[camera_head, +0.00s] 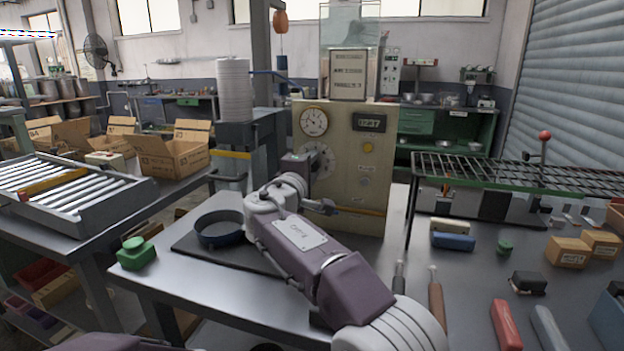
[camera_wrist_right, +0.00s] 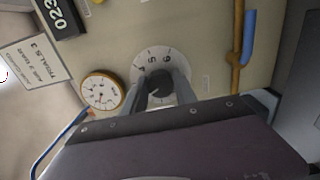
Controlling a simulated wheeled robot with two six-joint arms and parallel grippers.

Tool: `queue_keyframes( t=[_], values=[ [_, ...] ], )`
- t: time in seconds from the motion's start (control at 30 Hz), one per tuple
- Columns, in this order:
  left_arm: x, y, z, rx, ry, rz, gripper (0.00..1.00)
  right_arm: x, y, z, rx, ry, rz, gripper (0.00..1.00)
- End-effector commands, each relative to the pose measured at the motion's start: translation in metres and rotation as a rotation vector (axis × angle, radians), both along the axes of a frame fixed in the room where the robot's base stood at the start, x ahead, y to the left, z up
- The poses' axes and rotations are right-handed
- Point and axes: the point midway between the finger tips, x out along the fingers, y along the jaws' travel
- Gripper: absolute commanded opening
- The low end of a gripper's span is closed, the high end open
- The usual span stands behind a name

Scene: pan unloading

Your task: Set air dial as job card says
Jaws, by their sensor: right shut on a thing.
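A brass-rimmed gauge (camera_head: 313,121) sits above the dial. My left gripper is out of view.
A counter (camera_head: 369,123), a yellow button (camera_head: 367,147) and a yellow bar are on the panel. A green-edged wire rack (camera_head: 500,172) stands at right above loose blocks.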

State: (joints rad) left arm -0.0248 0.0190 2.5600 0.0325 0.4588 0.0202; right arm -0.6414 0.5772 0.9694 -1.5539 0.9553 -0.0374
Motion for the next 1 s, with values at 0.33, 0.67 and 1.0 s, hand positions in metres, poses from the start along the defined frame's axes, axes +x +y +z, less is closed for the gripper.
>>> queue_keyframes(
  t=[0.33, 0.67, 1.0],
  values=[
    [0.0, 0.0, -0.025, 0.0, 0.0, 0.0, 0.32, 0.0, 0.0, -0.004, 0.261, -0.085, 0.0, 0.0],
    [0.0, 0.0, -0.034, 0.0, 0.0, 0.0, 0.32, 0.0, 0.0, -0.003, 0.398, -0.128, 0.0, 0.0],
    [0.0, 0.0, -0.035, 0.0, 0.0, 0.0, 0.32, 0.0, 0.0, -0.002, 0.436, -0.139, -0.001, 0.0]
  ],
)
